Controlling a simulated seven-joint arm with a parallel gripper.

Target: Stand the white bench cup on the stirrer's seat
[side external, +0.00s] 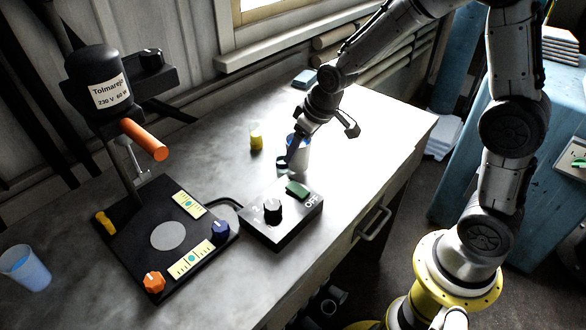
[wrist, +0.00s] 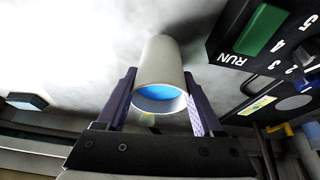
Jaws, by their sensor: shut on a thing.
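The white bench cup (side external: 303,157) is at the middle of the bench, behind the control box, with blue inside it. It also shows in the wrist view (wrist: 160,68), mouth toward the camera. My gripper (side external: 294,152) is shut on the cup, one finger on each side in the wrist view (wrist: 160,85). The cup looks upright, at or close to the bench top; I cannot tell whether it touches. The stirrer's seat is a bare grey disc (side external: 168,235) on the black base plate (side external: 135,248) at the left, apart from the cup.
The stirrer's motor head (side external: 98,85) and orange handle (side external: 144,139) overhang the plate's back. The control box (side external: 280,215) with knob and green switch stands between cup and plate. A yellow cup (side external: 256,137) is behind; a translucent blue cup (side external: 25,267) is far left.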

